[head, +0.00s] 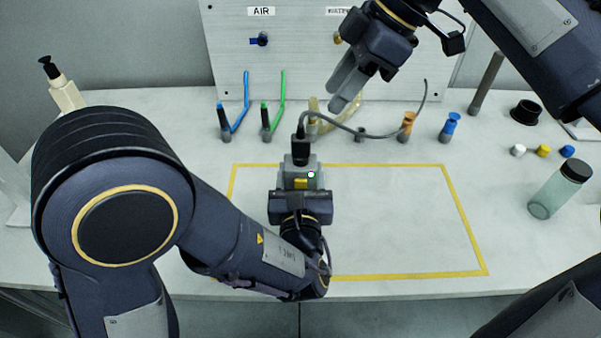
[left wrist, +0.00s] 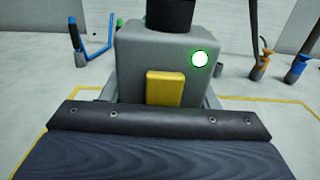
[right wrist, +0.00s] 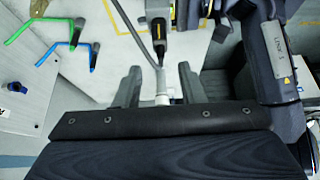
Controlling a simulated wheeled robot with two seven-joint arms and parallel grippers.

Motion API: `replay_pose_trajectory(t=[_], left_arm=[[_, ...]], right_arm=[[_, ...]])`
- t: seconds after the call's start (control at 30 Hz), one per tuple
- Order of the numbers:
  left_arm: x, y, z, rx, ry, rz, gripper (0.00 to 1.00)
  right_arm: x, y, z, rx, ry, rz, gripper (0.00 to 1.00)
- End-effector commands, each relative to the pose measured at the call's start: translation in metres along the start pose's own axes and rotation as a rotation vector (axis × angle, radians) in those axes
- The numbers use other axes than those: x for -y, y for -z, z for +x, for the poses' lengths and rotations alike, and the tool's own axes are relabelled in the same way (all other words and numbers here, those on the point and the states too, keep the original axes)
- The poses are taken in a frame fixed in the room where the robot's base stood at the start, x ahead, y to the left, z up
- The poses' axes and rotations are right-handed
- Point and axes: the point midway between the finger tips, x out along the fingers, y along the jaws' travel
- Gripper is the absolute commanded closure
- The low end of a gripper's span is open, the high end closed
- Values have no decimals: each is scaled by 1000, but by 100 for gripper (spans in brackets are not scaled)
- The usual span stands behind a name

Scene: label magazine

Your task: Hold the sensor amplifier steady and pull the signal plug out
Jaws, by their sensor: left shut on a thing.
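The sensor amplifier (head: 313,184) is a grey box with a yellow button and a lit green lamp, inside the yellow outline. It also shows in the left wrist view (left wrist: 130,60). My left gripper (head: 300,180) is shut on it from the near side. The black signal plug (head: 300,149) sits on the amplifier's far top end, with a grey cable (head: 375,136) leading off to the right. The plug also shows in the right wrist view (right wrist: 159,32). My right gripper (right wrist: 158,85) is open and empty, above and to the right of the plug, apart from it.
A panel labelled AIR (head: 261,12) stands behind. Along its foot are a blue tube (head: 244,105), a green tube (head: 281,105) and orange (head: 408,122) and blue (head: 451,123) fittings. A greenish bottle (head: 556,192) stands right. The outlined area right of the amplifier is clear.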

Motion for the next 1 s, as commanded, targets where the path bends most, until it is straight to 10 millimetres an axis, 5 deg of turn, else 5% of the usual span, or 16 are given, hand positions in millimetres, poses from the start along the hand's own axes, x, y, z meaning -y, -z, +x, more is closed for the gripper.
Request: replay_pose_trajectory(t=[0.13,0.2,0.6,0.77,1.0], left_arm=[[0,0,0,0,0,0,76],[0,0,0,0,0,0,76],[0,0,0,0,0,0,76],[0,0,0,0,0,0,76],[0,0,0,0,0,-1,76]], right_arm=[[0,0,0,0,0,0,61],[0,2,1,13,3,-4,53],[0,44,9,360,4,-8,53],[0,40,19,385,0,1,53],[1,24,59,383,3,1,53]])
